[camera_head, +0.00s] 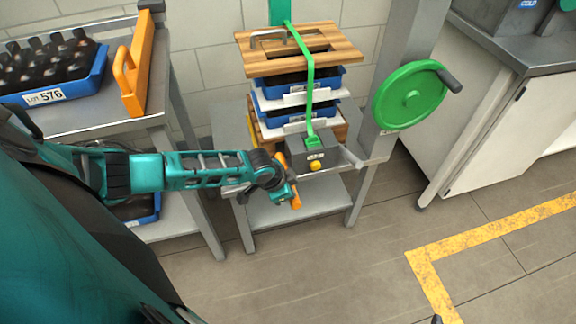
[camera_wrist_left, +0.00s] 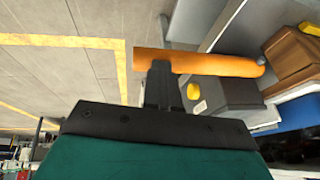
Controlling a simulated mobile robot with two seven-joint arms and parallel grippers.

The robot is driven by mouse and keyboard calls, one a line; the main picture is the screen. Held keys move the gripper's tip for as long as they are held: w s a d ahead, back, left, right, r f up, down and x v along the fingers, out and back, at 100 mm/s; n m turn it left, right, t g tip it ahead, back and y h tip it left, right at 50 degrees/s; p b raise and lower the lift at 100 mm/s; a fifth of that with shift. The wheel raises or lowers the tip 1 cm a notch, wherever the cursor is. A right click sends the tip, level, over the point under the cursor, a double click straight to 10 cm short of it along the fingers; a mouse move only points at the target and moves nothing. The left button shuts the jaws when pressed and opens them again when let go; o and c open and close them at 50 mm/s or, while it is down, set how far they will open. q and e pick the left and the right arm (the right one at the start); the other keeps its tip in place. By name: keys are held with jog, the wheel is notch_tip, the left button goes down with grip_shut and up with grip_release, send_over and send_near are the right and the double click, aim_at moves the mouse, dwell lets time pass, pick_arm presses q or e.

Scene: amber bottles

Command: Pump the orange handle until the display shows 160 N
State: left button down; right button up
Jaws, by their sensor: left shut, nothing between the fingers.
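The orange handle (camera_head: 295,202) hangs below the grey strap-tensioner box (camera_head: 318,151) at the front of the stand. My left gripper (camera_head: 284,190) is at the handle. In the left wrist view the handle (camera_wrist_left: 200,63) lies across the fingertips (camera_wrist_left: 160,72). The fingers are shut with nothing between them; they look against or just beside the handle, and I cannot tell if they touch. A small pale display (camera_head: 315,157) on the box is too small to read. A yellow knob (camera_head: 316,165) sits below it. My right gripper is not in view.
A green strap (camera_head: 311,80) runs down over a stack of wooden boards (camera_head: 335,42) and blue trays (camera_head: 318,112). A green wheel (camera_head: 408,97) is on the right post. A side table (camera_head: 100,110) at left holds a blue bottle tray (camera_head: 88,84). Floor in front is clear.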

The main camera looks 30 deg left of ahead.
pick_arm(q)
jog(key=shift+s+d+f, duration=0.15)
jog(key=shift+s+d, duration=0.05)
jog(key=shift+d, duration=0.1)
jog(key=d+p+v, duration=0.1)
jog(key=p+v, duration=0.3)
jog(key=v, duration=0.9)
jog(key=shift+s+d+r+p, duration=0.2)
jog(key=shift+s+d+p, duration=0.15)
jog(key=shift+s+d, duration=0.1)
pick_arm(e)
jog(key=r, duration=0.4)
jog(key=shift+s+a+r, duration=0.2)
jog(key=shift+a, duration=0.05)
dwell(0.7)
